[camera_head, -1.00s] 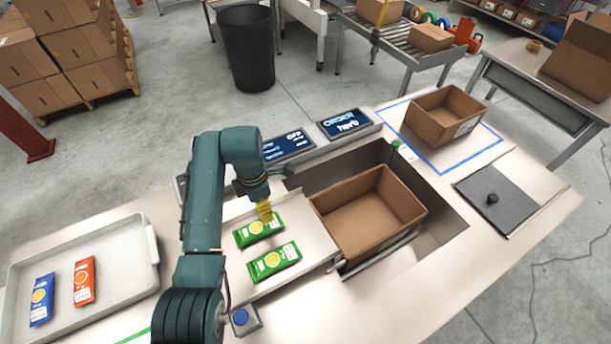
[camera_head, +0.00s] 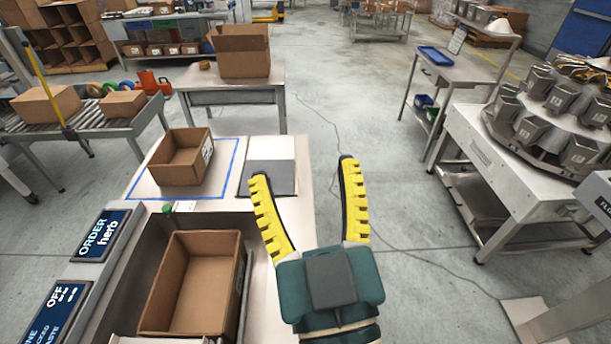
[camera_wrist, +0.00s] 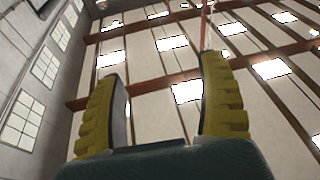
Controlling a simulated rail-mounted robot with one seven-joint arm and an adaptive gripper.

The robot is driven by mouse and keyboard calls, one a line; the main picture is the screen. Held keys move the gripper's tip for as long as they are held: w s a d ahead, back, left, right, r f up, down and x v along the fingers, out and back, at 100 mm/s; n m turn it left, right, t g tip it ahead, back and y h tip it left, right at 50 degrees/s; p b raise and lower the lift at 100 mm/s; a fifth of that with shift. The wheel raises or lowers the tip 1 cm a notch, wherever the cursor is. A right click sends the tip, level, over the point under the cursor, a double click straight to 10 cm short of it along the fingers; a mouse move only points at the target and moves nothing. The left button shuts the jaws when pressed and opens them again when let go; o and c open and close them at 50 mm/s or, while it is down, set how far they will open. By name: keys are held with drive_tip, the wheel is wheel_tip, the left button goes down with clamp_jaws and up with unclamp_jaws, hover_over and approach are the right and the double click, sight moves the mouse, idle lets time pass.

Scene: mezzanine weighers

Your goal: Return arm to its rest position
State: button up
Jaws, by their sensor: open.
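My gripper (camera_head: 304,182) is open and empty, raised in front of the head camera with its two yellow fingers spread and pointing up. It hangs over the right edge of the worktable and the floor beyond. In the wrist view my gripper (camera_wrist: 163,85) shows its fingers apart with nothing between them, and the camera looks up at the hall's ceiling (camera_wrist: 150,60) and windows. The rest of my arm is mostly out of view.
An empty cardboard box (camera_head: 192,285) sits in the table's recess. A smaller open box (camera_head: 181,158) stands inside the blue outline. Two displays, one reading ORDER herb (camera_head: 101,235), are at left. A weigher machine (camera_head: 545,125) stands at right. Open floor (camera_head: 390,140) lies between.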

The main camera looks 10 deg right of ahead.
drive_tip(key=s+d+r, duration=0.1)
drive_tip(key=s+r+m+t, duration=0.1)
drive_tip(key=shift+s+d+m+h, duration=0.3)
drive_tip(key=shift+s+d+h, duration=0.05)
drive_tip(key=shift+d+h, duration=0.05)
wheel_tip(320, 180, up, 24)
drive_tip(key=f+p, duration=0.1)
drive_tip(key=p, duration=2.2)
wheel_tip(320, 180, down, 36)
drive_tip(key=b, duration=3.6)
drive_tip(key=shift+f, duration=0.15)
